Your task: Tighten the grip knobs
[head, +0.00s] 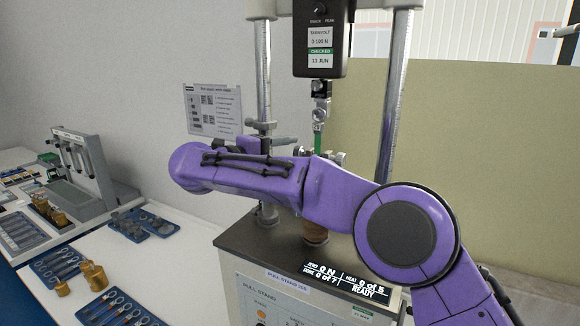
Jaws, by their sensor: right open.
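The pull stand (238,240) stands in the middle with two steel columns. A black force gauge (320,45) hangs between them, with a metal upper grip (321,90) below it. A green strip (318,120) hangs from this grip. Small metal knob-like parts (340,157) show at the strip's lower end, mostly hidden behind my purple right arm. My right gripper (288,141) is largely hidden behind my own arm; its grey tip points right, close to the lower grip's left side. It is open, and I cannot tell whether it touches a knob. My left gripper is not in view.
A sheet on a stand (213,110) is behind my arm. A small display (348,282) on the pull stand reads READY. At left, a white bench (80,255) bears blue trays (140,224), brass weights (93,275) and a grey tester (85,165). A beige panel (480,160) stands behind.

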